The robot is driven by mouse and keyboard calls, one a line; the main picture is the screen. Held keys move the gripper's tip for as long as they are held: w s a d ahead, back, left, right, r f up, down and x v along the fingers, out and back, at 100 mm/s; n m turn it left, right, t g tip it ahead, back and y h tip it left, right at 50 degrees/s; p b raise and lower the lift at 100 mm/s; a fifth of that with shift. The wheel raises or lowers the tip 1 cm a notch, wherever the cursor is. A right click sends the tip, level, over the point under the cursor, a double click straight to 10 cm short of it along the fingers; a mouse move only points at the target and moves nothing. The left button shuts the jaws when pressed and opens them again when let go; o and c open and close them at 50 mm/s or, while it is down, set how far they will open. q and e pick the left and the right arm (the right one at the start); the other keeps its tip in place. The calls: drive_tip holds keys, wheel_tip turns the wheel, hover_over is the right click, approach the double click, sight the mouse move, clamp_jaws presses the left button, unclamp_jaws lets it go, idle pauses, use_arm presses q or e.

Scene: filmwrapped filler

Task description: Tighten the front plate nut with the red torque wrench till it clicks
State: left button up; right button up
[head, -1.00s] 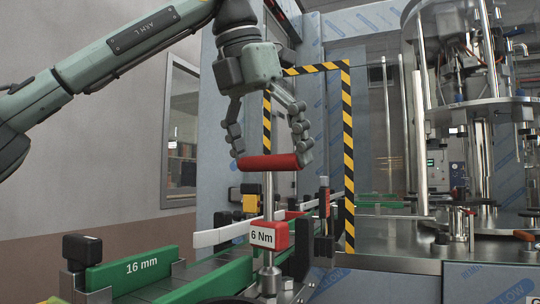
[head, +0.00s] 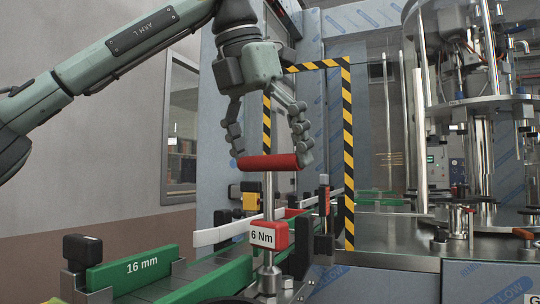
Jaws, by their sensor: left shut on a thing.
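The red torque wrench stands upright, with a red crossbar handle (head: 268,162), a metal shaft and a red block with a white "6 Nm" label (head: 262,238). Its lower end goes down to a metal fitting (head: 269,279) at the bottom of the view. I cannot tell exactly how it sits on the front plate nut, which is not clearly visible. My left gripper (head: 270,158) comes from above, with its fingers shut on the handle. My right gripper is not in view.
A green "16 mm" block (head: 142,268) with a black knob stands at lower left beside the conveyor. A white rail (head: 222,235) passes behind the wrench. A yellow-black striped frame (head: 348,150) stands behind. Filling machinery (head: 480,150) fills the right.

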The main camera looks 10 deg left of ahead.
use_arm(q)
drive_tip(key=shift+f, duration=0.15)
drive_tip(key=shift+f+b, duration=0.7)
drive_tip(key=shift+f, duration=0.05)
drive_tip(key=shift+r, duration=0.15)
drive_tip(key=shift+r+n+p, duration=0.1)
drive_tip(key=shift+n+p, duration=0.2)
drive_tip(key=shift+n, duration=0.4)
drive_tip(key=shift+f, duration=0.2)
drive_tip(key=shift+f, duration=0.25)
drive_tip(key=shift+r, duration=0.1)
